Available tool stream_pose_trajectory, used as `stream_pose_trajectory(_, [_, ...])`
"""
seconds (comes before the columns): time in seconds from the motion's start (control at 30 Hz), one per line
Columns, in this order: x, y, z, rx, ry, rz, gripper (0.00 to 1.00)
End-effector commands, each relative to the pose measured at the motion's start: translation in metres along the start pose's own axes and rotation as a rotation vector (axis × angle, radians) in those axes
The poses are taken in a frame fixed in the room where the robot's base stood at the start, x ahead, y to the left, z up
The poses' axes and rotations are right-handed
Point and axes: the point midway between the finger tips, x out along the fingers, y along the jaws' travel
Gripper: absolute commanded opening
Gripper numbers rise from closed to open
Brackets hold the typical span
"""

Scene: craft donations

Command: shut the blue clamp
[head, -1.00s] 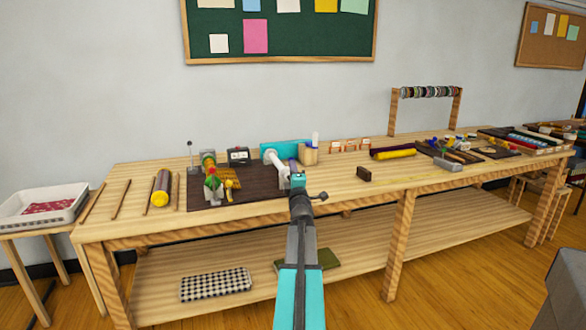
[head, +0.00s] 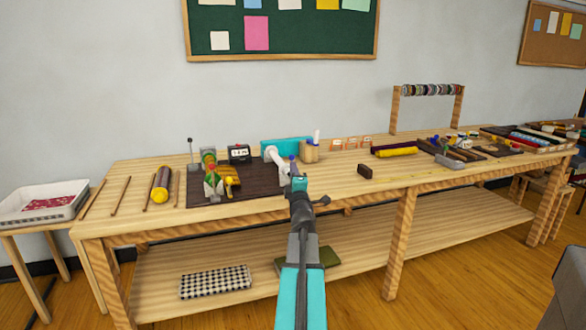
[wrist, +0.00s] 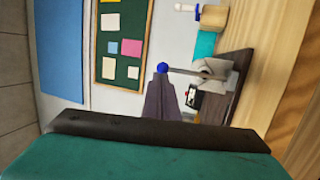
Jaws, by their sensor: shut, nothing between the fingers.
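The blue clamp shows as a blue knob (wrist: 163,68) on a thin rod that runs to a pale grey body (wrist: 212,70) in the wrist view, which is turned sideways. The rod stands roughly upright in the scene. In the head view the knob (head: 292,158) shows just above the end of my arm, beside a pale grey part (head: 277,158). My gripper (wrist: 163,82) is shut and empty, its dark fingertips right by the knob. I cannot tell whether they touch it. My arm hides the clamp's lower part in the head view.
A dark mat (head: 250,180) on the wooden table (head: 335,182) carries green and red-yellow parts (head: 213,182) to the left. A teal box (head: 275,147) and a wooden holder (head: 309,153) stand behind. A small brown block (head: 365,170) lies to the right.

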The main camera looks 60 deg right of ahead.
Motion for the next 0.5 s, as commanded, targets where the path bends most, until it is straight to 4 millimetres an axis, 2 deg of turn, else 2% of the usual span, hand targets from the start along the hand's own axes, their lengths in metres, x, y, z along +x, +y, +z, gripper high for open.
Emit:
stream_pose_trajectory(0.03, [-0.008, 0.0, 0.001, -0.001, -0.001, -0.001, 0.0])
stream_pose_trajectory(0.5, [-0.052, 0.001, 0.0, -0.002, -0.002, -0.004, 0.0])
